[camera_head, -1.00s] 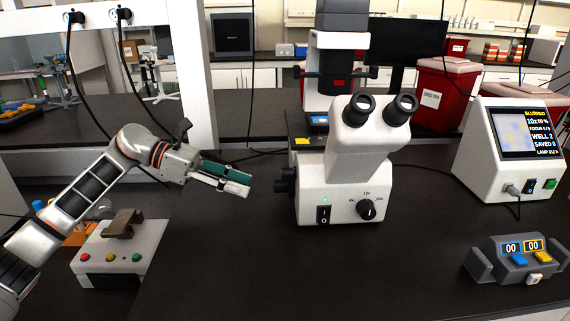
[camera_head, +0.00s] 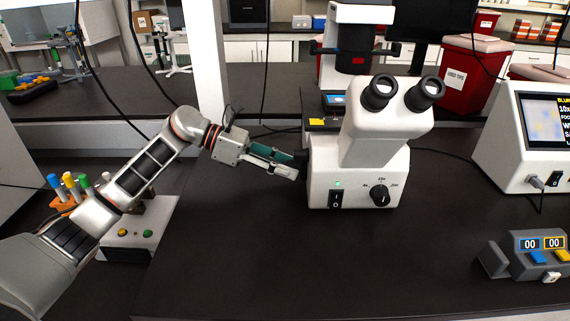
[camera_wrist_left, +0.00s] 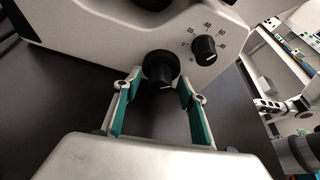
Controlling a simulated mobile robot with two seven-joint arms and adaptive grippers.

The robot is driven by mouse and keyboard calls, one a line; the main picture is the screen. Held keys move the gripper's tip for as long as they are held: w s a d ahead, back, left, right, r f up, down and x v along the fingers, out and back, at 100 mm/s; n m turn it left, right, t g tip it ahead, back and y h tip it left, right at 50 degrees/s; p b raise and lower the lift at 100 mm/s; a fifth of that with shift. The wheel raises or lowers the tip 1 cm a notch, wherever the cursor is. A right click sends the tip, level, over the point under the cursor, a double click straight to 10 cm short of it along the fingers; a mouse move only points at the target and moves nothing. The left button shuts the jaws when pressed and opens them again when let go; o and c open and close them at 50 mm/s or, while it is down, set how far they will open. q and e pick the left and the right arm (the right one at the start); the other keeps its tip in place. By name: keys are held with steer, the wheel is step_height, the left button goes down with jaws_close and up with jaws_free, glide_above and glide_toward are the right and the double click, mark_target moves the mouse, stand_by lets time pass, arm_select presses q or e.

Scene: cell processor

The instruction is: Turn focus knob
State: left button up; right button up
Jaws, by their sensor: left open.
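The microscope (camera_head: 358,175) stands on the dark bench with a white body and black eyepieces. Its black focus knob (camera_wrist_left: 160,68) sticks out of the white side in the left wrist view; in the head view it is mostly hidden behind my fingers. My left gripper (camera_head: 291,165) is at the left side of the microscope. Its green-padded fingers are open, one on each side of the knob. I cannot tell whether either finger touches it. My right gripper is not in view.
A small black dial with marks (camera_wrist_left: 204,50) sits near the knob. A monitor unit (camera_head: 530,135) and a grey two-display box (camera_head: 525,258) stand to the right. A white box with colored buttons (camera_head: 165,225) is under my left arm. The front bench is clear.

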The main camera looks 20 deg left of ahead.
arm_select(q)
steer(key=c, duration=1.1)
